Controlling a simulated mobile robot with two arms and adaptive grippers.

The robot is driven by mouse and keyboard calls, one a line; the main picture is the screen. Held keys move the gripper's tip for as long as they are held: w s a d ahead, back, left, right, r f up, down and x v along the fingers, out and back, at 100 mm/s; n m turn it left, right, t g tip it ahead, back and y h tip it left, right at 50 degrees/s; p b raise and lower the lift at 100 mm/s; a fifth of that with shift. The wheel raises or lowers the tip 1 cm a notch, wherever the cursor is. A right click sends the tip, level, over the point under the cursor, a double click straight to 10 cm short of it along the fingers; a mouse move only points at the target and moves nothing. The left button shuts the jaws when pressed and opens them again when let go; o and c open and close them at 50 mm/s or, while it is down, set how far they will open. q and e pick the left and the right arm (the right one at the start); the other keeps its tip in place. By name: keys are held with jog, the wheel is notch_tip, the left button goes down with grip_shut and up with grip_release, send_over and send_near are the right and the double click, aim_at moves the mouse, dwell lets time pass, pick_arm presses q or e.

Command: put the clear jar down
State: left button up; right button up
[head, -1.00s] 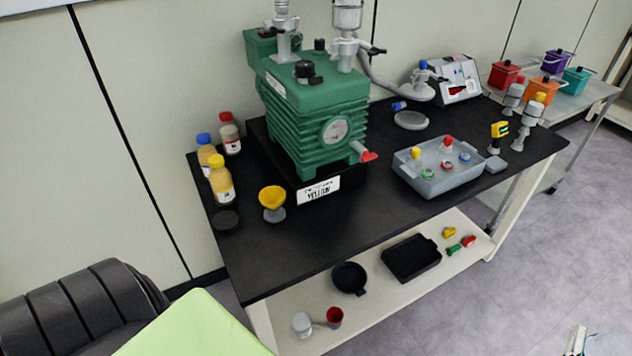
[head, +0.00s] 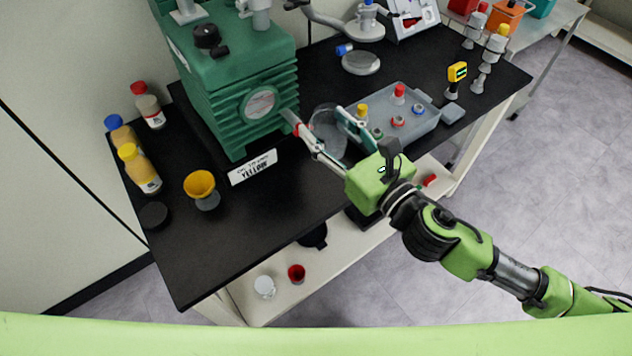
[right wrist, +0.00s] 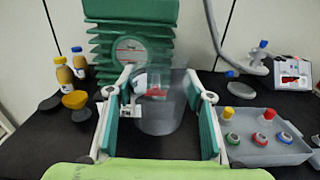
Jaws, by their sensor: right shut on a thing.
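The clear jar (head: 328,124) is see-through and upright, between the green freeze dryer (head: 240,85) and the grey tray (head: 408,127). My right gripper (head: 318,118) reaches in from the lower right and is shut on the jar, one finger on each side. In the right wrist view the jar (right wrist: 163,108) sits between the fingers, with the dryer's gauge and red valve handle behind it. The jar is over the black bench (head: 240,235); I cannot tell whether its base touches the bench. My left gripper is not in view.
The tray holds several coloured caps. A yellow funnel cup (head: 201,187), a white label (head: 252,167) and several bottles (head: 140,168) stand to the left. A grey disc (head: 361,62) lies behind. The bench's front left part is clear.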

aim_at(317, 117)
jog(key=shift+w+a+r+n+g+y+p, duration=0.5)
jog(key=shift+w+a+n+g+y, duration=0.2)
jog(key=shift+w+a+y, duration=0.3)
jog(key=shift+w+y, duration=0.1)
jog(key=shift+w+f+n+g, duration=0.15)
jog(key=shift+f+n+g, duration=0.15)
jog(key=shift+f, duration=0.1)
pick_arm(q)
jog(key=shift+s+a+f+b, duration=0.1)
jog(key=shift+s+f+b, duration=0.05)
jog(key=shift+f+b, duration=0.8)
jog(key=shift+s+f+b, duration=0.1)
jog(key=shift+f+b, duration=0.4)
jog(key=shift+b, duration=0.7)
pick_arm(e)
jog(key=shift+f, duration=8.65)
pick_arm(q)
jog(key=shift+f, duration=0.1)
pick_arm(e)
jog(key=shift+f, duration=0.1)
jog(key=shift+f+b, duration=0.15)
jog(key=shift+b, duration=0.15)
jog(key=o, duration=1.1)
jog(key=shift+c, duration=0.2)
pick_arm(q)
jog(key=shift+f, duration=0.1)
